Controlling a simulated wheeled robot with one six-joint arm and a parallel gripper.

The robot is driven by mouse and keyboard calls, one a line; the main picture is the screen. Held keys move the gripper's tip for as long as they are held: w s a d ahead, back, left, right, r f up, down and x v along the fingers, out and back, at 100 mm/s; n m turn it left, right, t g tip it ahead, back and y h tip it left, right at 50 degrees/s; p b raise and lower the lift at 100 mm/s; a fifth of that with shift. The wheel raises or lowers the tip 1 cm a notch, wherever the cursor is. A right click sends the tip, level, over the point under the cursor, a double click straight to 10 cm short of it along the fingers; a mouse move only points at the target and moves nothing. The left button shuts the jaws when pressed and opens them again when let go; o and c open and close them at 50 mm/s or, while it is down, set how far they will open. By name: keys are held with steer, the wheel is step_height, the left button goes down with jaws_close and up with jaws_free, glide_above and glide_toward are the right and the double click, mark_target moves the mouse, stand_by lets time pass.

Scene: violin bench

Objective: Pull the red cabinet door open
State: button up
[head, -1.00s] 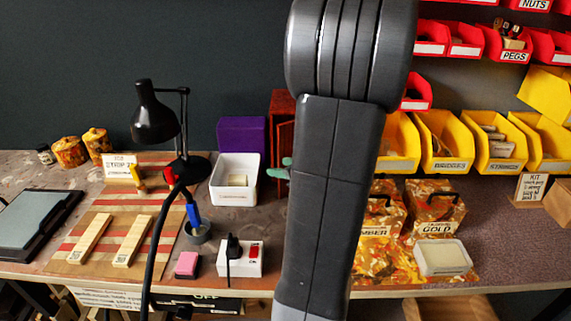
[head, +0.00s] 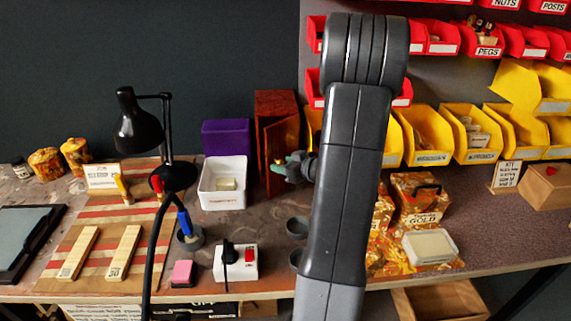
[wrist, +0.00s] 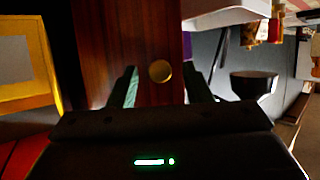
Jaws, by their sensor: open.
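The dark red wooden cabinet (head: 275,101) stands at the back of the bench. Its door (head: 283,152) appears to stand out at an angle from the front, ajar. In the wrist view the door (wrist: 110,40) fills the upper middle, with a round brass knob (wrist: 160,71) near its edge. My gripper (head: 288,161) is at the door in the head view, partly hidden by my arm. In the wrist view my gripper (wrist: 162,82) is open, with one finger on each side of the knob. I cannot tell whether the fingers touch it.
A purple box (head: 226,137) and a white bin (head: 222,198) stand left of the cabinet. Yellow bins (head: 432,158) are at the right. A black lamp (head: 139,130), dark cups (head: 297,227) and a white switch box (head: 220,263) are nearby. Some bench in front of the cabinet is clear.

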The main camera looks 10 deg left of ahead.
steer(key=shift+c, duration=0.5)
jaws_close()
steer(key=shift+d+f+b, duration=0.1)
steer(key=shift+b, duration=0.4)
steer(key=d+n+g+y+b, duration=0.2)
steer(key=d+n+g+b, duration=0.4)
steer(key=b, duration=0.7)
steer(key=shift+w+r+g+y, duration=0.2)
steer(key=shift+w+g+y, duration=0.1)
steer(key=shift+w+g, duration=0.15)
steer(key=shift+o, duration=0.5)
jaws_free()
